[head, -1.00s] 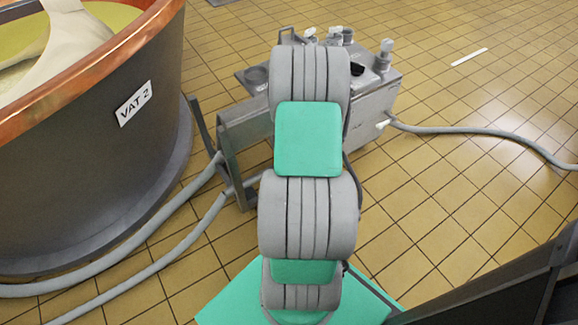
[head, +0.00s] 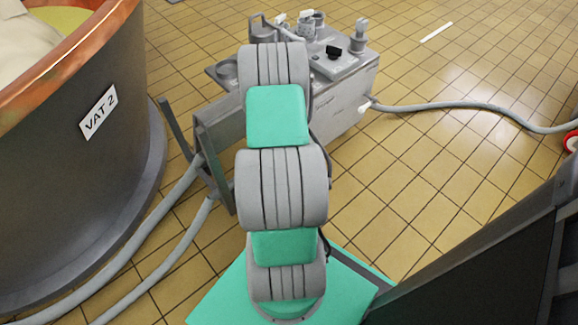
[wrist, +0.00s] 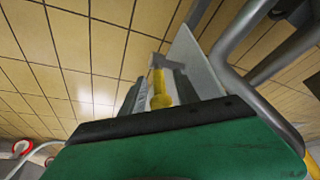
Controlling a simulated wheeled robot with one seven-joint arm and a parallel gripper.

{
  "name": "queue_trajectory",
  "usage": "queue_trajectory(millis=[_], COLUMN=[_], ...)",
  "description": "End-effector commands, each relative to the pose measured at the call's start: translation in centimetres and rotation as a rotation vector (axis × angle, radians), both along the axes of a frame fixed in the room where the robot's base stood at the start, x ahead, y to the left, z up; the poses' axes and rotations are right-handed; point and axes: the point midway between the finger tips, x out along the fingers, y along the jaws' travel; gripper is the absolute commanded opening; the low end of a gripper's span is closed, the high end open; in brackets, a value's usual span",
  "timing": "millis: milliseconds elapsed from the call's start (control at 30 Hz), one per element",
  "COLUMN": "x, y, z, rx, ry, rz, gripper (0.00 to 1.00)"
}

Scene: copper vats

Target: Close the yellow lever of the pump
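The pump is a grey metal box (head: 345,95) with fittings on top, standing beyond my arm in the head view. My arm covers part of its left side there, and the yellow lever does not show. In the wrist view a short upright yellow piece (wrist: 161,90), likely the lever, has a grey end on top. My gripper (wrist: 158,98) shows there as a green body with a black edge. Grey, finger-like parts stand on both sides of the yellow piece. Whether they touch it is unclear. In the head view my gripper is hidden behind my arm.
A dark vat with a copper rim (head: 92,48), labelled VAT 2, stands at the left. Grey hoses (head: 150,235) run on the floor beside it, and another (head: 480,110) leaves the pump to the right. A grey bent pipe (wrist: 235,35) is close in the wrist view.

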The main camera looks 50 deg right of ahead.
Motion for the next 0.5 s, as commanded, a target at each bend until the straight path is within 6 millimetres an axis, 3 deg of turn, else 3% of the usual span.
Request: queue_trajectory(millis=[167, 500], x=[-0.04, -0.08], y=[-0.06, -0.07], z=[0.10, 0.11], rx=[0.000, 0.000], ry=[0.001, 0.000], rz=[-0.001, -0.002], gripper=[0.35, 0.08])
